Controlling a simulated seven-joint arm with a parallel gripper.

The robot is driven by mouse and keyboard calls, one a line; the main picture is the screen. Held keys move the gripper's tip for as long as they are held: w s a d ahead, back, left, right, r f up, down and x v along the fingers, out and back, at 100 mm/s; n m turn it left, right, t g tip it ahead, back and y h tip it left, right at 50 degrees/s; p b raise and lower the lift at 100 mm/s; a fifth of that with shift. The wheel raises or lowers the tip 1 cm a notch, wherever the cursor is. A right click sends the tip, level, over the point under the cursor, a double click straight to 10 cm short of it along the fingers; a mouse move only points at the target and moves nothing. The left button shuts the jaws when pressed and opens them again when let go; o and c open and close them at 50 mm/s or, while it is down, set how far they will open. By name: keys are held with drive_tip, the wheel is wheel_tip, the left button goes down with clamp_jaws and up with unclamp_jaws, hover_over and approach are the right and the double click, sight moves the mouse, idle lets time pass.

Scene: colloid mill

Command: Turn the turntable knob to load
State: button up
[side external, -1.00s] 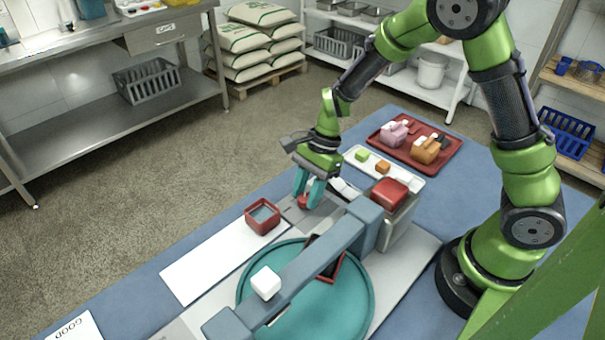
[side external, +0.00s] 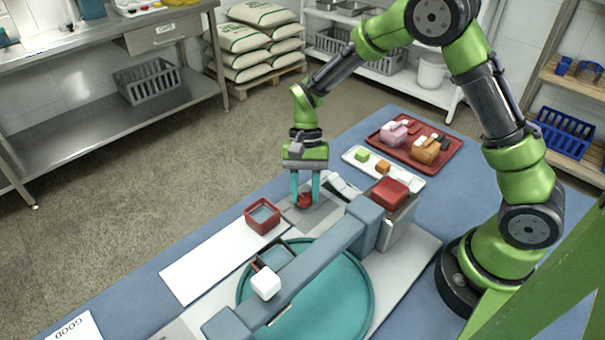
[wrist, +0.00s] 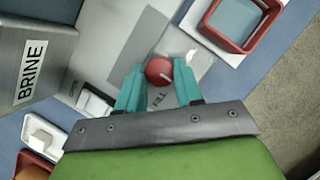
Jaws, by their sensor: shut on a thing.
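The red round knob (side external: 305,201) sits on a grey plate beside the turntable. My gripper (side external: 305,195) points straight down with its teal fingers shut on the knob's two sides. In the wrist view the knob (wrist: 158,71) shows a pale pointer line between the fingertips (wrist: 160,78), and the word FILL is on the plate near it. The teal turntable (side external: 345,300) lies under a blue-grey beam (side external: 315,262). A square tray (side external: 275,255) on the turntable is at the beam's left side, partly hidden.
A red-rimmed box (side external: 262,216) stands left of the knob. A machine body with a red block (side external: 390,193) stands right of it, marked BRINE (wrist: 27,72) in the wrist view. A white cube (side external: 266,282) sits by the beam. A red tray (side external: 445,158) is behind.

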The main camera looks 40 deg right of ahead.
idle(0.4)
drive_tip(key=o, duration=1)
drive_tip(key=v, duration=1.7)
drive_tip(key=shift+w+f, duration=0.1)
drive_tip(key=shift+w, duration=0.05)
